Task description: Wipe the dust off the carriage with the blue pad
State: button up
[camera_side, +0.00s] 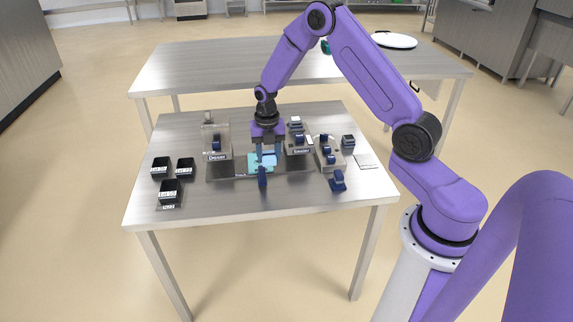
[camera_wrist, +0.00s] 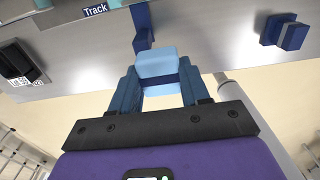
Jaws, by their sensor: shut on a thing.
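My gripper (camera_side: 267,157) is shut on the light blue pad (camera_wrist: 157,64), which sits between its two blue fingers in the wrist view. In the side view the pad (camera_side: 269,158) shows just above or against a teal plate (camera_side: 254,168), which seems to be the carriage on the dark track base (camera_side: 218,171). I cannot tell whether pad and plate touch. The carriage is partly hidden by my gripper, and dust is too small to make out. The track's label (camera_wrist: 95,9) reads "Track" in the wrist view.
A dark blue handle (camera_side: 262,179) stands at the track's front edge. A blue knob (camera_side: 338,181) is at the front right. Labelled black bins (camera_side: 170,193) stand at the left. A "Dozer"-like labelled unit (camera_side: 216,141) and other fixtures (camera_side: 328,154) flank my gripper. The front table strip is clear.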

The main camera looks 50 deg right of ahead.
jog(key=w+d, duration=0.5)
jog(key=w, duration=0.4)
jog(key=shift+s+d+f, duration=0.1)
jog(key=shift+f, duration=1.6)
jog(key=shift+s+d+f, duration=0.1)
jog(key=shift+f, duration=1.55)
notch_tip(320, 180, down, 2)
jog(key=shift+f, duration=0.1)
jog(key=shift+w+d, duration=0.6)
jog(key=shift+w, duration=0.05)
jog(key=shift+c, duration=0.3)
jog(key=shift+w+d, duration=0.8)
jog(key=shift+s+a, duration=1.4)
jog(key=shift+r, duration=4.15)
